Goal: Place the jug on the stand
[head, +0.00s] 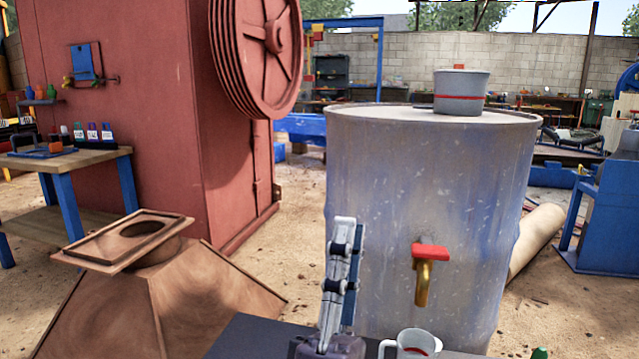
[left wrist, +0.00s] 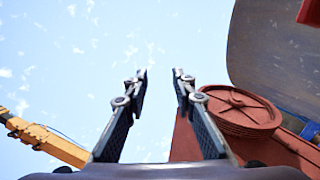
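A light grey jug (head: 416,345) with a red band and a handle on its left side is at the bottom edge of the head view, below the brass tap. Its lower part is cut off. A dark flat surface (head: 255,338) lies to its left; I cannot tell whether this is the stand. My left gripper (head: 343,222) points up in front of the drum, left of the tap and jug, apart from the jug. In the left wrist view its fingers (left wrist: 160,74) are apart with only sky between them. My right gripper is not in view.
A large metal drum (head: 430,190) with a red-handled tap (head: 424,270) stands close in front. A lidded pot (head: 461,92) sits on top. A rusty hopper (head: 185,290) stands left, with the red crusher (head: 130,110) behind. A green object (head: 540,353) shows at the bottom right.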

